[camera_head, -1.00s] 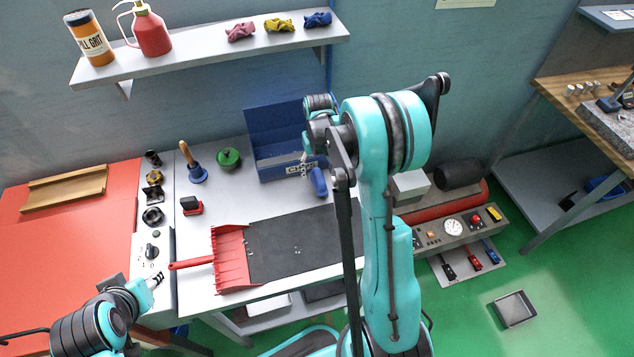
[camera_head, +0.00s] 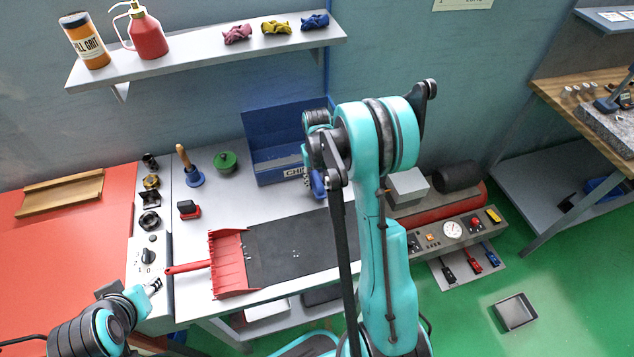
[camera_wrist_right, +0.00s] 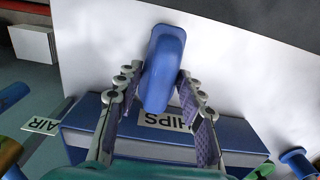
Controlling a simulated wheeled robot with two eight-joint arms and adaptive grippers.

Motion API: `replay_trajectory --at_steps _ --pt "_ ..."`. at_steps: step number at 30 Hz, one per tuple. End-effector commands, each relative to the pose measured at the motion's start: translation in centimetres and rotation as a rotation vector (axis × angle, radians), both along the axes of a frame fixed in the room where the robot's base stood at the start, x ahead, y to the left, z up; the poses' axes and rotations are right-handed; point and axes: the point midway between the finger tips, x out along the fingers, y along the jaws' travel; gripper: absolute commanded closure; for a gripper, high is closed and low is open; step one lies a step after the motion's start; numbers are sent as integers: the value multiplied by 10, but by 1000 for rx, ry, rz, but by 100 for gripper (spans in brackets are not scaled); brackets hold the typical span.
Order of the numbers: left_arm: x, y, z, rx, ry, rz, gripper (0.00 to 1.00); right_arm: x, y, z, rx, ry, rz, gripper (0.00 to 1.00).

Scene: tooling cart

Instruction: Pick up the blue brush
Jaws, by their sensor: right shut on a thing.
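The blue brush (camera_head: 318,184) is in front of the blue chips bin (camera_head: 262,132), partly hidden by my right arm in the head view. In the right wrist view the blue brush (camera_wrist_right: 163,62) stands between the fingers of my right gripper (camera_wrist_right: 158,77), with its rounded end pointing away from the palm. The right gripper (camera_head: 311,180) is shut on it. I cannot tell whether the brush touches the bench. My left gripper (camera_head: 154,287) is at the lower left, near the bench's front corner, far from the brush; its fingers are too small to read.
A shelf (camera_head: 210,50) hangs above.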

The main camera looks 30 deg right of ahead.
Motion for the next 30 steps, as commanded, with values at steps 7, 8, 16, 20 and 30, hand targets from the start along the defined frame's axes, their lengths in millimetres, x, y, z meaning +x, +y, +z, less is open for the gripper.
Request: replay_trajectory --at_steps 7,8,16,20,30 --pt "0 0 6 0 0 0 60 0 0 20 0 0 0 99" --pt "0 0 7 0 0 0 60 0 0 24 0 0 0 99" --pt "0 0 19 0 0 0 60 -34 -23 67 0 0 -4 99" --pt "0 0 24 0 0 0 60 -59 -40 84 0 0 -5 99" --pt "0 0 30 0 0 0 60 -94 -64 109 0 0 -2 99"
